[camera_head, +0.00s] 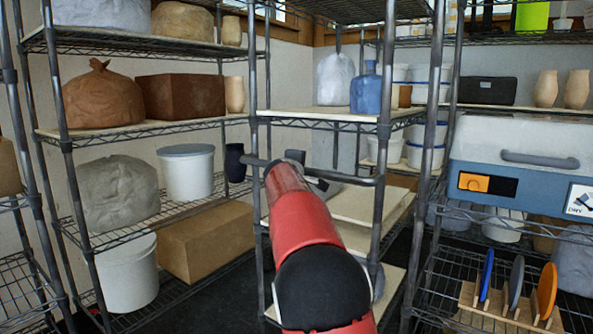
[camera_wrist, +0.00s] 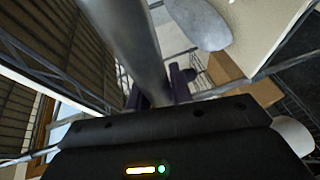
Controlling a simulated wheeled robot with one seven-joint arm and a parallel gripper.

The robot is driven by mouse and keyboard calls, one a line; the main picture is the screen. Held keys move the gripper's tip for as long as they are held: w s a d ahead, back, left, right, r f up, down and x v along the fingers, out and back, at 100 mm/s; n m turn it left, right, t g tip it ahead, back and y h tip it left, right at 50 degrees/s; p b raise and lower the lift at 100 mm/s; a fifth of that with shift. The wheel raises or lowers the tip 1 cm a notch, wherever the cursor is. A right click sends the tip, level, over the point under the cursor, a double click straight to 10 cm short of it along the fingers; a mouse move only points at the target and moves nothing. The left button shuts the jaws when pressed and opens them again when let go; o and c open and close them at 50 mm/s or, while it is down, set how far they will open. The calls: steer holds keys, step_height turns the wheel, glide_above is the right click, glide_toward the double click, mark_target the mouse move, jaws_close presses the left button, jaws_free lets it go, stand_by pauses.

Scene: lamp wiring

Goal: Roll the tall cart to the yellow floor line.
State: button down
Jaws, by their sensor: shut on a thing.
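The tall cart (camera_head: 385,120) stands upright in the middle of the head view, with grey metal posts, wire-edged shelves and a horizontal bar handle (camera_head: 358,180) on its near side. My red arm reaches up to this bar. My gripper (camera_head: 312,182) is at the bar and is shut on it; the arm partly hides the grip. In the wrist view the dark fingers of my gripper (camera_wrist: 160,92) close around a thick grey bar (camera_wrist: 122,40). The cart's wheels and the yellow floor line are not in view.
A wire rack on the left holds a white bucket (camera_head: 187,172), a brown bag (camera_head: 103,95) and boxes. The cart carries a blue bottle (camera_head: 364,90) and a white bag (camera_head: 334,78). A rack on the right holds a blue-grey case (camera_head: 520,160). Dark floor (camera_head: 215,290) shows between.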

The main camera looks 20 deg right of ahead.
steer(key=shift+w+d, duration=0.2)
steer(key=shift+d, duration=0.2)
steer(key=c, duration=1.3)
jaws_free()
steer(key=shift+o, duration=0.2)
steer(key=shift+a, duration=0.15)
steer(key=b+v, duration=0.3)
steer(key=v, duration=0.4)
steer(key=shift+s, duration=0.3)
steer(key=shift+a+r, duration=0.1)
